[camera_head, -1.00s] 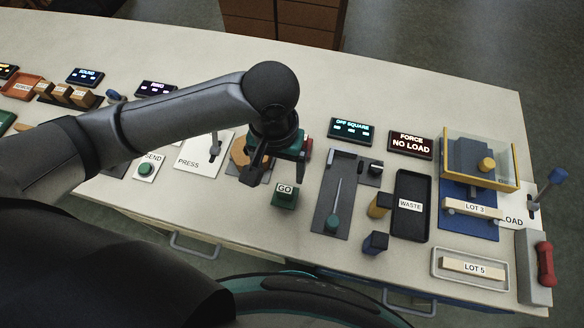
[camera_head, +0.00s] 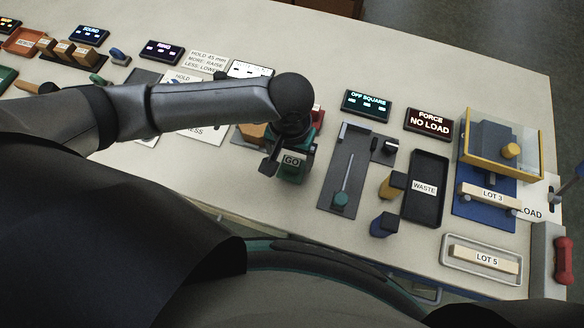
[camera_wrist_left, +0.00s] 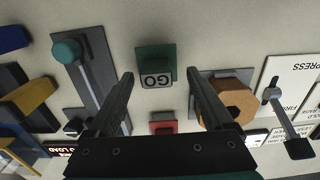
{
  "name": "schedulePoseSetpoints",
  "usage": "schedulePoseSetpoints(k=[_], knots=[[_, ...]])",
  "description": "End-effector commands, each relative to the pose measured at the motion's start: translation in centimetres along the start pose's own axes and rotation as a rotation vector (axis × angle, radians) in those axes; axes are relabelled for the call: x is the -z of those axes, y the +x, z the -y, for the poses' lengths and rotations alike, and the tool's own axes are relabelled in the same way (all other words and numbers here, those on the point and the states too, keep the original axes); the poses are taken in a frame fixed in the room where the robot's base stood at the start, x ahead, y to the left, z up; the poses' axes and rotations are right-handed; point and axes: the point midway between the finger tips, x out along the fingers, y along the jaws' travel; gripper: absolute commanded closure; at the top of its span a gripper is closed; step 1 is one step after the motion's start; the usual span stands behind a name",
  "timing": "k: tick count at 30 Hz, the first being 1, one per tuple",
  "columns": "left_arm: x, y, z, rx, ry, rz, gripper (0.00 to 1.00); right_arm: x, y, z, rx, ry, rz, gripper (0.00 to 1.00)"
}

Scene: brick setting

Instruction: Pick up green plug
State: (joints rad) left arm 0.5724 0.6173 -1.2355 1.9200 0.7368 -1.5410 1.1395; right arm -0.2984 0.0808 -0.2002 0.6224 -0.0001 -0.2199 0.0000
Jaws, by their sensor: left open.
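The green plug, a small block labelled GO (camera_head: 292,172), stands on the pale bench, partly covered by my left gripper (camera_head: 287,164) in the head view. My right gripper is not in view.
A wooden hexagonal piece (camera_wrist_left: 240,102) and a red block (camera_wrist_left: 162,124) lie close to my fingers.

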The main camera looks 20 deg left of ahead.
Motion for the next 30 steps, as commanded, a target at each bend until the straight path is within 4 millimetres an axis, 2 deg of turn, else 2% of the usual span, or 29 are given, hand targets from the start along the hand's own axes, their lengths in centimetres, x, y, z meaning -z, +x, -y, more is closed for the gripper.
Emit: schedulePoseSetpoints(k=[1, 6, 14, 30], knots=[[-0.1, 1.0, -0.2, 0.001, 0.002, 0.001, 0.15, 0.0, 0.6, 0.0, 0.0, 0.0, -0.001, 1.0], [-0.2, 3.6, -0.3, 0.002, 0.0, 0.0, 0.15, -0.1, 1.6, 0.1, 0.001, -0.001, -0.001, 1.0], [-0.2, 4.0, -0.4, 0.0, 0.002, -0.001, 0.15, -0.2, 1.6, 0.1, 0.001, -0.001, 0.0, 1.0], [-0.2, 4.0, -0.4, 0.001, 0.001, -0.001, 0.73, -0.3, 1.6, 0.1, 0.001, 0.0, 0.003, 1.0]])
